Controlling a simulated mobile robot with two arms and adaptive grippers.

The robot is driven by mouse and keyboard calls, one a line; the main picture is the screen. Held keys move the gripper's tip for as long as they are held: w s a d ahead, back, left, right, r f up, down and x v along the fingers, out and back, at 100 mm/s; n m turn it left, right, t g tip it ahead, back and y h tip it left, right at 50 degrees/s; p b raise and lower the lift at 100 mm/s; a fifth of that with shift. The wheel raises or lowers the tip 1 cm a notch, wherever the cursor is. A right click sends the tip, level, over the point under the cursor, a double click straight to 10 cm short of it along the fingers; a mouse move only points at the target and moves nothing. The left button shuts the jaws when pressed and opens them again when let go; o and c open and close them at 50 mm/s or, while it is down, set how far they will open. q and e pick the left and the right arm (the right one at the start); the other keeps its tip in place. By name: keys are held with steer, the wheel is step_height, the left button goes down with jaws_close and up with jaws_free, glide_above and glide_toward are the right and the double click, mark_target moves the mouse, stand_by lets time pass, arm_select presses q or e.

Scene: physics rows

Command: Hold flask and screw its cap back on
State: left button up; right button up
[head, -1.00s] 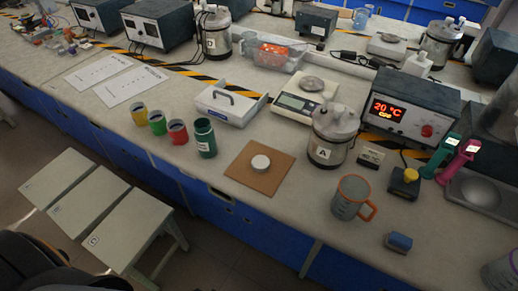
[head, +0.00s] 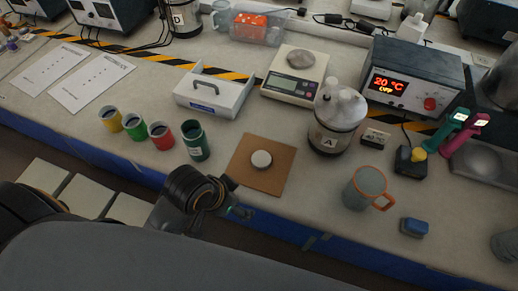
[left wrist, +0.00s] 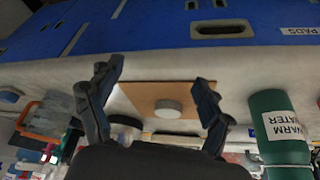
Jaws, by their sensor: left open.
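The green flask (head: 196,143) stands upright and open-topped at the front of the bench, left of the brown mat (head: 281,161). In the left wrist view the flask (left wrist: 280,130) is at the right, labelled WARM WATER, upside down. The pale round cap (head: 261,159) lies on the mat; it also shows in the left wrist view (left wrist: 168,108), between my fingers in the picture. My left gripper (head: 236,198) is low at the bench's front edge, right of the flask and in front of the mat. Its fingers (left wrist: 155,78) are spread and empty. My right gripper is not in view.
Yellow (head: 110,119), green (head: 135,127) and red (head: 161,136) cups stand left of the flask. A white carrier (head: 215,95) is behind it. Vessel A (head: 336,122) and a grey mug (head: 365,188) stand right of the mat. The bench front between mat and mug is clear.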

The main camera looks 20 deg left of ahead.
arm_select(q)
steer(key=w+d+r+m, duration=0.1)
steer(key=d+m, duration=0.1)
steer(key=w+d+r+m+h, duration=0.1)
steer(key=w+d+m, duration=0.1)
steer(key=w+d+r+m, duration=0.1)
steer(key=w+d+m, duration=0.1)
steer(key=d, duration=0.1)
steer(key=shift+d+r+h, duration=0.1)
steer(key=shift+r+h, duration=0.05)
steer(key=shift+h, duration=0.25)
step_height(320, 180, up, 2)
steer(key=w+d+m+g, duration=0.2)
steer(key=w+m, duration=0.1)
steer(key=m, duration=0.4)
step_height(320, 180, up, 7)
steer(key=m+g+y, duration=0.2)
steer(key=m+y, duration=0.2)
steer(key=m, duration=0.5)
glide_above(259, 161)
steer(key=shift+r, duration=0.1)
step_height(259, 161, down, 9)
steer(key=shift+r, duration=0.2)
steer(key=shift+p, duration=0.3)
